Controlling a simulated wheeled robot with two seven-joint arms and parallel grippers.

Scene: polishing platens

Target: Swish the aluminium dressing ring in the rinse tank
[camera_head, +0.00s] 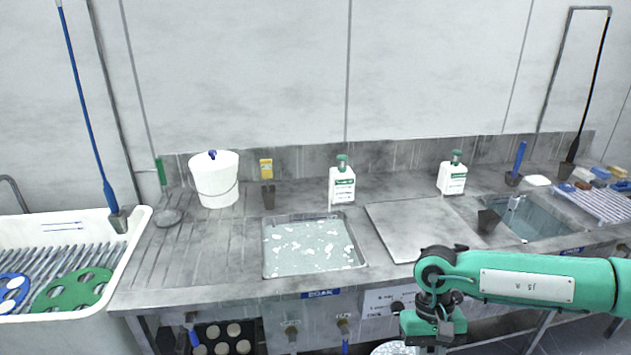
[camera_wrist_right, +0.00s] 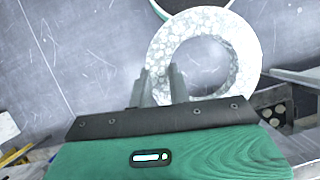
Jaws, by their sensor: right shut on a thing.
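The pale speckled dressing ring (camera_wrist_right: 246,65) is in the right wrist view, with my right gripper (camera_wrist_right: 160,82) shut on its near-left rim. In the head view my right gripper (camera_head: 432,330) is low, in front of the counter's front edge. A pale round edge (camera_head: 392,349), apparently the ring, shows at the bottom beside it. A sunken tank with clear bluish water (camera_head: 535,222) is at the right of the counter, apart from the gripper. A foamy tank labelled SOAK (camera_head: 312,248) is at the centre. My left gripper is not in view.
A flat grey plate (camera_head: 415,232) lies between the tanks. A dark cup (camera_head: 488,221) stands at the right tank's left edge. Two white bottles (camera_head: 342,187) and a white bucket (camera_head: 214,182) stand at the back. A white tub (camera_head: 60,225) with green and blue discs is at left.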

